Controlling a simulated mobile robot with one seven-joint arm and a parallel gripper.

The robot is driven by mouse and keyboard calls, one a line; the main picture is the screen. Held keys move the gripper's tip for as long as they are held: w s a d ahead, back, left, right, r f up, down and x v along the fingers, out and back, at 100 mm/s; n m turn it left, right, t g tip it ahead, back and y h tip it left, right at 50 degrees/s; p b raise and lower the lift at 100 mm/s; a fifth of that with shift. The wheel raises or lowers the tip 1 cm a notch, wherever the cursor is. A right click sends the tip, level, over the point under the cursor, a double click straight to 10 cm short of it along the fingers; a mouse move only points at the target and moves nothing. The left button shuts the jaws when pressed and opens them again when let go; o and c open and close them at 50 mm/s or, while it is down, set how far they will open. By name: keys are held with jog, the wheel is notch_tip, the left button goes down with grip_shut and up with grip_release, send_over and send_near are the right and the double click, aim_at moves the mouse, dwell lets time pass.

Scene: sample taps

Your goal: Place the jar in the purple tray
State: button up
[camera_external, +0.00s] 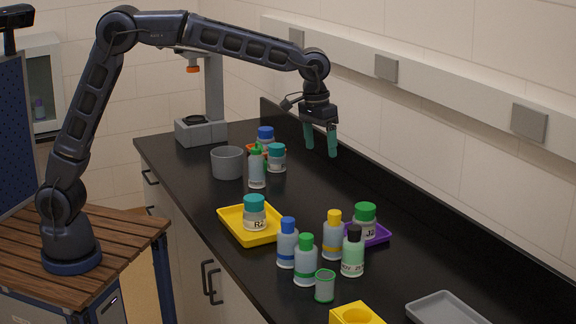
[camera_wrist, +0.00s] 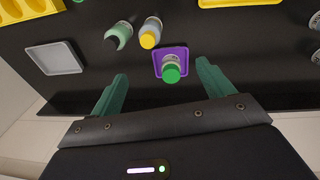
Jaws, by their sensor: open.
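A clear jar with a green lid and a label (camera_external: 365,218) stands in the purple tray (camera_external: 380,235) on the black bench. In the wrist view the green-lidded jar (camera_wrist: 171,70) is upright within the purple tray (camera_wrist: 158,54), ahead of the fingers. A teal-lidded jar (camera_external: 255,214) stands in the yellow tray (camera_external: 264,240). Another teal-lidded jar (camera_external: 277,160) stands farther back. My gripper (camera_external: 321,148) is raised above the bench near the wall, with its teal fingers apart and nothing between them; they also show in the wrist view (camera_wrist: 162,82).
Several capped bottles (camera_external: 306,262) stand just in front of the purple tray. A grey tray (camera_external: 443,308) and a yellow holder (camera_external: 355,315) are at the near end. A grey cup (camera_external: 227,162) and more bottles stand at the back.

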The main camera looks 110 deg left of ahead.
jog(key=s+d+r+m+t, duration=0.1)
jog(key=s+d+r+m, duration=0.15)
jog(key=s+d, duration=0.4)
jog(key=s+d+r+m, duration=0.1)
jog(key=s+d+r, duration=0.25)
jog(key=s, duration=0.65)
jog(key=s+d+r+m+t, duration=0.1)
jog(key=s+d+r+m, duration=0.1)
jog(key=s+d, duration=0.45)
jog(key=s+d+f+m, duration=0.1)
jog(key=s+d+f, duration=0.1)
jog(key=s, duration=0.6)
jog(key=s+d+f+m+t, duration=0.1)
jog(key=s+d+f+m, duration=0.1)
jog(key=s, duration=0.6)
jog(key=s+d+f+m, duration=0.2)
jog(key=s+f, duration=0.2)
jog(key=s, duration=0.4)
jog(key=shift+s, duration=0.4)
